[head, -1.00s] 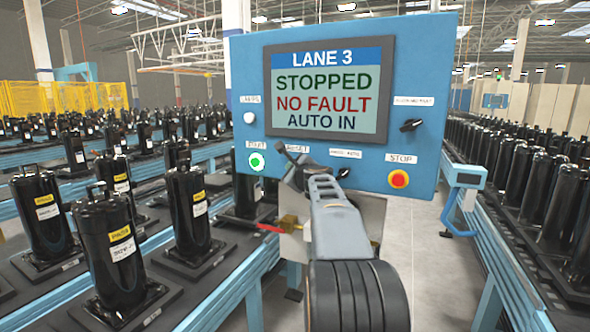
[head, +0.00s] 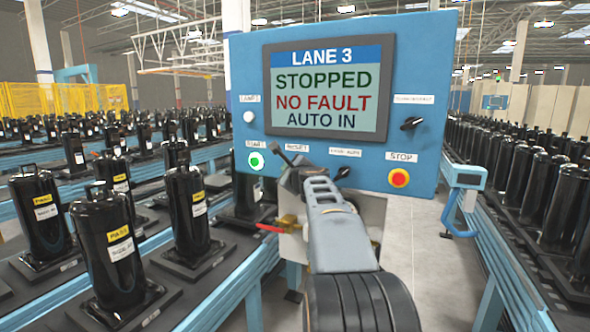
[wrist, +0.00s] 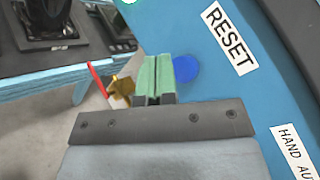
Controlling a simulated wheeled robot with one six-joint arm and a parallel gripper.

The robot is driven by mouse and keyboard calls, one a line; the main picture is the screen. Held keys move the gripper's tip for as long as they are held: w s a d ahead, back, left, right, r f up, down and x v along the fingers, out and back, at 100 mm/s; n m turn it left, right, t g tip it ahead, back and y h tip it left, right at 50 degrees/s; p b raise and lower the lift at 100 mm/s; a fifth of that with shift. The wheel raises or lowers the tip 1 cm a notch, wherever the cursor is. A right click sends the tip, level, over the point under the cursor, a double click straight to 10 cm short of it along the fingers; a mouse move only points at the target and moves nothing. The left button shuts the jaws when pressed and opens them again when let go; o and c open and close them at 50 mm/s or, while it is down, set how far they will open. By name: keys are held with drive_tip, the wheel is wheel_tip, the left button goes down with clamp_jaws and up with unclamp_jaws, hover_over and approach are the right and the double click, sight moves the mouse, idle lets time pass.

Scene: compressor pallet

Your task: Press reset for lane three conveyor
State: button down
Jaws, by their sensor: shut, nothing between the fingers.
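The blue control panel (head: 240,100) carries a screen (head: 328,92) reading LANE 3, STOPPED, NO FAULT, AUTO IN. In the wrist view the round blue button (wrist: 186,68) lies by the RESET label (wrist: 229,38). My gripper (wrist: 159,58) is shut and empty, its green fingertips just left of the blue button and partly overlapping its edge. I cannot tell whether they touch the panel.
A lit green START button (head: 256,162) is to the left, a red STOP button (head: 399,178) to the right. A black selector (head: 411,124) sits above STOP. A red-handled valve (head: 272,228) hangs below the panel. Conveyors with black compressors (head: 107,243) flank both sides.

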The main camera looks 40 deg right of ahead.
drive_tip(key=shift+s+a+b, duration=0.1)
drive_tip(key=shift+s+a, duration=0.25)
drive_tip(key=shift+a, duration=0.3)
drive_tip(key=shift+s+a+b, duration=0.15)
drive_tip(key=shift+s+a, duration=0.2)
drive_tip(key=shift+a, duration=0.25)
drive_tip(key=shift+s+a+b, duration=0.1)
drive_tip(key=shift+s+a, duration=0.25)
drive_tip(key=shift+a, duration=0.3)
